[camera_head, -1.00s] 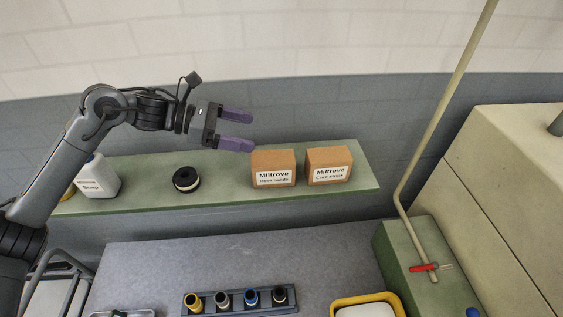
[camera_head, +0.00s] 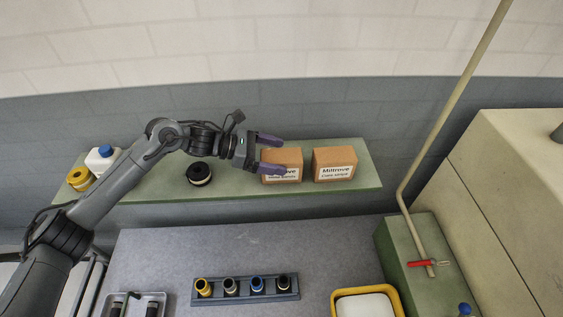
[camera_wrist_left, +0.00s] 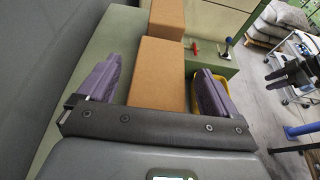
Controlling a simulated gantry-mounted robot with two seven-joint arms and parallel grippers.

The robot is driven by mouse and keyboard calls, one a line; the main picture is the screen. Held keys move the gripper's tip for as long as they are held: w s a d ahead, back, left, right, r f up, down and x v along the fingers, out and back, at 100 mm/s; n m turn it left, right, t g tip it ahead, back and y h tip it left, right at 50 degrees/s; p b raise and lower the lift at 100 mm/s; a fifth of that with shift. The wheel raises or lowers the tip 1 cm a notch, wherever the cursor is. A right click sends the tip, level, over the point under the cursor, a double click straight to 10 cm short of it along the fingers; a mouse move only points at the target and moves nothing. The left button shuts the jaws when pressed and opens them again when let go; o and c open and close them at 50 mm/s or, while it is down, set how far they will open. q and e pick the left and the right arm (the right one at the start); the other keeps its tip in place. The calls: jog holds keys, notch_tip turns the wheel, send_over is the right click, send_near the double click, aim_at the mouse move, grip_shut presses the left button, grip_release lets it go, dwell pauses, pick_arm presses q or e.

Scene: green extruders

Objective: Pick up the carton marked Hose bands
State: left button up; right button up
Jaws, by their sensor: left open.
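The Hose bands carton (camera_head: 287,159) is a brown box with a white label, standing on the green shelf. Its label is partly hidden by my left gripper's lower finger in the head view. My left gripper (camera_head: 268,154) is open, its purple fingers at the carton's left end. In the left wrist view the carton (camera_wrist_left: 158,72) lies between the two spread fingers of the gripper (camera_wrist_left: 152,85), with space beside it on the left; contact cannot be told.
A similar Miltrove carton (camera_head: 334,163) stands just right on the shelf (camera_head: 235,186). A black roll (camera_head: 199,174), a white bottle (camera_head: 103,158) and a yellow roll (camera_head: 80,179) are left. Below, a grey worktop (camera_head: 200,246) holds a rack (camera_head: 245,290) and a yellow-rimmed tub (camera_head: 367,291).

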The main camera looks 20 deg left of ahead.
pick_arm(q)
jog(key=shift+p+x, duration=0.3)
jog(key=shift+x, duration=0.8)
jog(key=shift+c, duration=0.4)
jog(key=shift+r, duration=0.1)
jog(key=c, duration=1.2)
